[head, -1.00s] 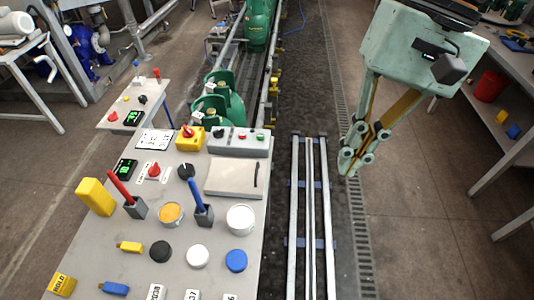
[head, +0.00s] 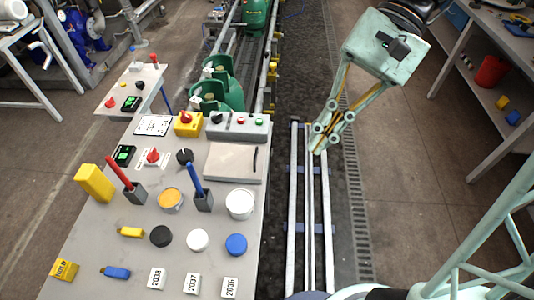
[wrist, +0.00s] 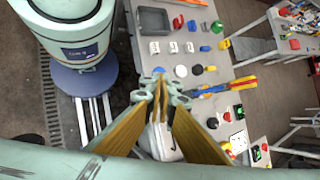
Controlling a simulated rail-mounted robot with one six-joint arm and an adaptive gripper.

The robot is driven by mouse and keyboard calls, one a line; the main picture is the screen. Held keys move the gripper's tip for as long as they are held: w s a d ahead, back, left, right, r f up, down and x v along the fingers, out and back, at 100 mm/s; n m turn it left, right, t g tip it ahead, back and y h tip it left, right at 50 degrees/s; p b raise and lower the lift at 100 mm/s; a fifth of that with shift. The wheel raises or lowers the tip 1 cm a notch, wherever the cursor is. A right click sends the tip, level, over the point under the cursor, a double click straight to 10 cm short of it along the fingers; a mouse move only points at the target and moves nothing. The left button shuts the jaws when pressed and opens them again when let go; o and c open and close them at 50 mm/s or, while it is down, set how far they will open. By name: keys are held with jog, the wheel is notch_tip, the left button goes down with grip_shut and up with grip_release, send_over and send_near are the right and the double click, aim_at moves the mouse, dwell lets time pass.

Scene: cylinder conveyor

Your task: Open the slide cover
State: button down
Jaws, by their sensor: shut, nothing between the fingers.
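The slide cover (head: 232,162) is a pale flat panel with a dark bar handle (head: 255,160) near its right edge. It lies on the far right part of the grey table. The cover sits over its base, and nothing inside shows. My gripper (head: 318,146) is shut and empty. In the head view it hangs to the right of the cover, over the rails, apart from the table. In the wrist view my gripper (wrist: 159,82) has its fingertips together, and a pale surface behind the fingers is mostly hidden.
The table (head: 105,235) holds a white jar (head: 240,204), a blue pen in a holder (head: 199,188), several coloured caps and number labels. A button box (head: 238,126) stands just behind the cover. Rails (head: 292,215) run along the table's right side. A shelf is at far right.

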jog(key=w+a+f+m+y, duration=0.2)
jog(key=w+f+m+y, duration=0.75)
jog(key=w+f, duration=0.8)
jog(key=w+d+f+m+t+y, duration=0.1)
jog(key=f+m+t+y, duration=0.1)
jog(key=f, duration=0.6)
jog(key=w+d+f+m+t+y, duration=0.1)
jog(key=f+m+t, duration=0.3)
jog(key=f, duration=0.4)
jog(key=shift+w+d+f+t+y+b, duration=0.4)
jog(key=shift+w+t+y, duration=0.2)
jog(key=shift+t, duration=0.3)
jog(key=shift+a, duration=0.2)
jog(key=shift+b+x, duration=0.45)
jog(key=shift+x, duration=4.45)
jog(key=shift+r, duration=0.2)
jog(key=shift+w+r+p, duration=0.1)
jog(key=shift+r+p, duration=0.05)
jog(key=shift+p, duration=0.15)
jog(key=shift+r+h, duration=0.2)
jog(key=shift+h, duration=0.05)
